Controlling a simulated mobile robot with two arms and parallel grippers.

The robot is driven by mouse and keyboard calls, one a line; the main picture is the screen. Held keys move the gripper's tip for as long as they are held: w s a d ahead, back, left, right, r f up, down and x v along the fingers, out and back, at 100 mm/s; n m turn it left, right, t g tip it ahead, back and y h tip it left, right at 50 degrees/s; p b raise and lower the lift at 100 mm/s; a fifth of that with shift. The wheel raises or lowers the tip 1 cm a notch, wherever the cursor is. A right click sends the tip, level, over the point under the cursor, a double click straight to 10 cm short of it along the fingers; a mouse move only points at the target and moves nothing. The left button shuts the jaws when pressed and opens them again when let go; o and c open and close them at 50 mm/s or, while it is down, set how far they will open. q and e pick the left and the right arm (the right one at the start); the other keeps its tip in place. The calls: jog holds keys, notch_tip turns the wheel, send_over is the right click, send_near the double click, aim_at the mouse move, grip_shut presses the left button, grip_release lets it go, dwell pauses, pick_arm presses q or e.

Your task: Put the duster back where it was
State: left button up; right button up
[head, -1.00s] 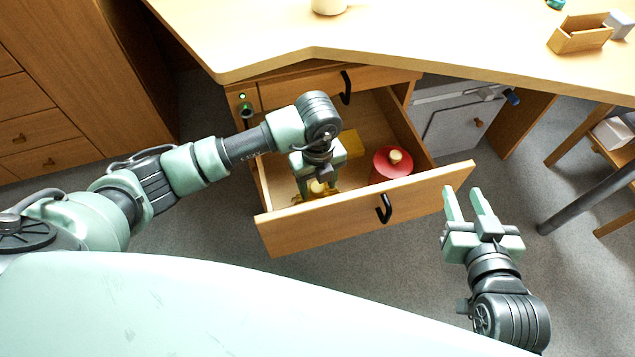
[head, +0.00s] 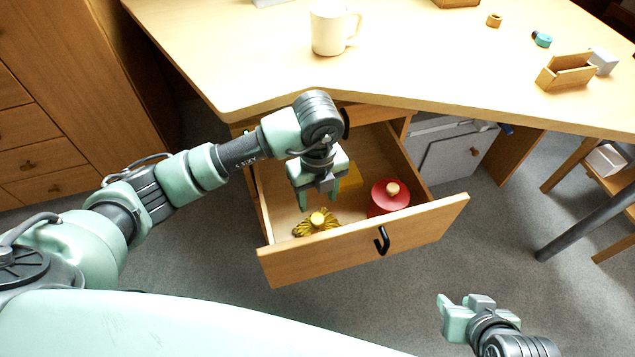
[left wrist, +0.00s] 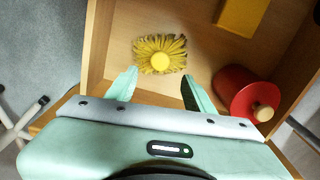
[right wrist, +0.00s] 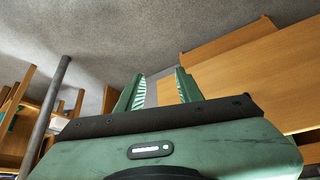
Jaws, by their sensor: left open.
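The duster (head: 317,223), yellow with a fringed head and a pale yellow knob, lies in the open drawer (head: 370,240), near its front left. It also shows in the left wrist view (left wrist: 160,55), flat on the drawer floor. My left gripper (head: 318,205) is open and empty just above and behind the duster, apart from it. In the left wrist view its fingers (left wrist: 158,85) stand wide apart with the duster beyond them. My right gripper (head: 460,310) is outside the drawer at lower right. In the right wrist view its fingers (right wrist: 160,90) are apart with nothing between them.
A red round container with a wooden knob (head: 390,197) and a yellow block (head: 351,178) share the drawer. The desk top (head: 250,60) overhangs the drawer's back. A white mug (head: 333,28) and a small wooden box (head: 567,71) stand on it.

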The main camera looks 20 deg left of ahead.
pick_arm(q)
notch_tip(320, 180, up, 3)
jog(key=shift+r+p, duration=0.2)
jog(key=shift+p, duration=0.1)
pick_arm(e)
jog(key=s+g, duration=0.1)
jog(key=s+d+f, duration=0.1)
jog(key=s, duration=0.1)
jog(key=s+g, duration=0.1)
jog(key=s, duration=0.1)
jog(key=shift+d+f+g+h, duration=0.15)
jog(key=shift+d+g+h, duration=0.1)
jog(key=shift+g+h, duration=0.05)
dwell(0.4)
